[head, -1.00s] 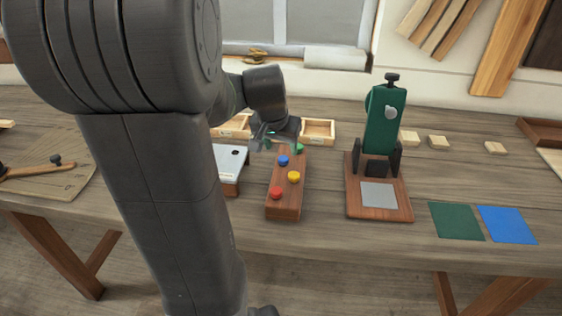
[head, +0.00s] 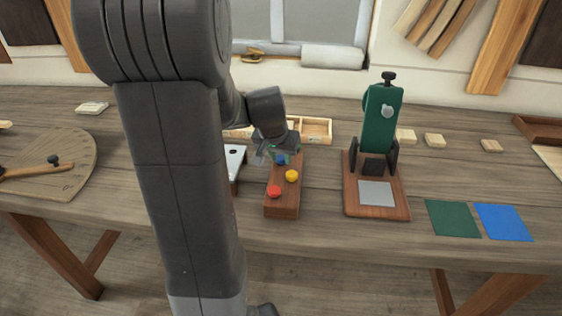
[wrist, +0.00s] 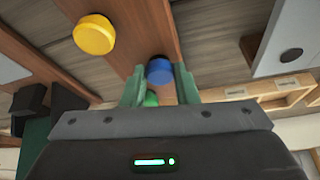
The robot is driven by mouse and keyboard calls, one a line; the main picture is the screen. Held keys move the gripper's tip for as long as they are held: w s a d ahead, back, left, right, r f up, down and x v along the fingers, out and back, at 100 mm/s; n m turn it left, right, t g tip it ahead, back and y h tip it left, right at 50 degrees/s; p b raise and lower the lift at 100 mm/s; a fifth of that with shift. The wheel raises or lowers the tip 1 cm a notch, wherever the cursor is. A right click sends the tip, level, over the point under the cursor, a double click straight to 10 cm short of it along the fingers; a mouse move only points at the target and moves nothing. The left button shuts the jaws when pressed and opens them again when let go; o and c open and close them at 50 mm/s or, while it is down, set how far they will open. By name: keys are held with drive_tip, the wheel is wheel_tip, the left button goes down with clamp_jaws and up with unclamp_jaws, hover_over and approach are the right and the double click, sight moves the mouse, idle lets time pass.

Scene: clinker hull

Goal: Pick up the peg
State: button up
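A wooden block (head: 283,205) on the bench carries coloured round pegs. The red peg (head: 273,191) is nearest its front end, then the yellow peg (head: 291,175), then the blue peg (head: 280,160). In the wrist view the blue peg (wrist: 160,71) stands between the green fingertips of my gripper (wrist: 160,78), with the yellow peg (wrist: 95,34) off to the upper left. The green peg (wrist: 151,99) is partly hidden beyond the blue one. My gripper (head: 275,155) is open over the block, with narrow gaps seeming to show beside the blue peg.
A green press-like stand (head: 378,125) on a wooden base is right of the block. A white-topped box (head: 235,160) is close on the left, and a compartmented wooden tray (head: 316,129) is behind. Green (head: 453,218) and blue (head: 503,222) squares lie at the front right.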

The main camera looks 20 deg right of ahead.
sight(280, 159)
drive_tip(key=c, duration=0.3)
wheel_tip(280, 159, up, 10)
drive_tip(key=shift+r, duration=0.1)
idle(0.3)
idle(0.4)
